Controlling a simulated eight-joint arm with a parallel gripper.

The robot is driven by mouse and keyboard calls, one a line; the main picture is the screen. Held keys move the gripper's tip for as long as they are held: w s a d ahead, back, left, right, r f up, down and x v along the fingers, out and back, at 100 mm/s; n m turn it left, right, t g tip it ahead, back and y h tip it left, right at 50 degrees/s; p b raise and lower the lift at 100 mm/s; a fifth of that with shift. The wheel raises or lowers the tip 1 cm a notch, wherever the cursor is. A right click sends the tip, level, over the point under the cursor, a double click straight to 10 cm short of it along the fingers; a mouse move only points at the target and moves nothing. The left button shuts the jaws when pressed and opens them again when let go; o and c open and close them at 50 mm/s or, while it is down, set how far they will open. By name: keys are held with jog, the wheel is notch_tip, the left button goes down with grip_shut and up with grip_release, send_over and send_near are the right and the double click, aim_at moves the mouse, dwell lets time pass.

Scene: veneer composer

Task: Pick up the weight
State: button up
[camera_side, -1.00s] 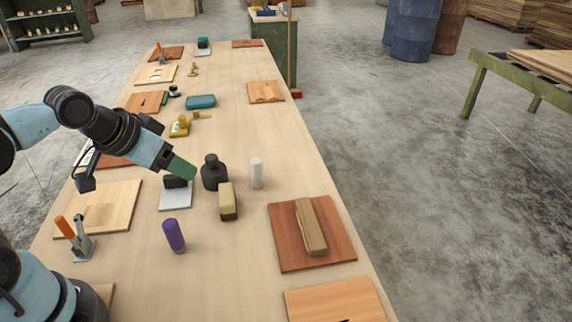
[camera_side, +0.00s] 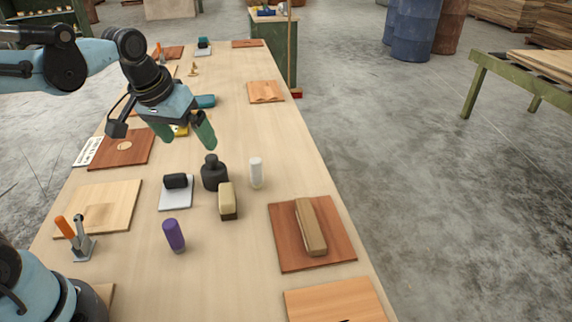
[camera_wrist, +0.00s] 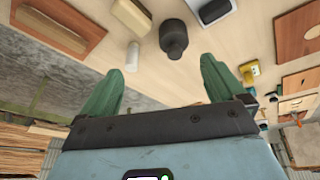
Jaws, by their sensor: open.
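The weight (camera_side: 213,175) is a dark grey, bottle-shaped piece with a narrower knob on top. It stands upright on the long wooden table (camera_side: 262,135), in the middle of the near half. In the wrist view the weight (camera_wrist: 173,40) shows ahead of the fingers, between their two lines. My gripper (camera_side: 189,142) points downward with its green fingers apart and nothing between them. It hangs above the table, up and to the left of the weight in the side view, and does not touch it. The gripper's fingers (camera_wrist: 162,68) also show spread in the wrist view.
A white cylinder (camera_side: 256,173) stands right of the weight, and a cream-and-dark block (camera_side: 228,200) is close in front. A black pad on a white plate (camera_side: 176,196) is at left. A purple cylinder (camera_side: 174,236) and a brown block on a board (camera_side: 311,228) are nearer.

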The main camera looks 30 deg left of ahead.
aim_at(213, 168)
jog(key=w+a+f+n+g, duration=0.1)
jog(key=w, duration=0.1)
jog(key=w+a+f+n+g, duration=0.1)
jog(key=w, duration=0.2)
jog(key=w+a+f+n+g, duration=0.1)
jog(key=w, duration=0.1)
jog(key=shift+w+a+g, duration=0.25)
jog(key=shift+g, duration=0.05)
jog(key=shift+w+a+f+n, duration=0.2)
jog(key=shift+w+f+n, duration=0.1)
jog(key=shift+f+n, duration=0.1)
notch_tip(213, 168, down, 6)
jog(key=shift+f, duration=0.1)
jog(key=shift+s+d+f, duration=0.1)
jog(key=shift+f, duration=1.35)
jog(key=shift+s+d+f, duration=0.1)
jog(key=shift+f, duration=1.3)
grip_shut()
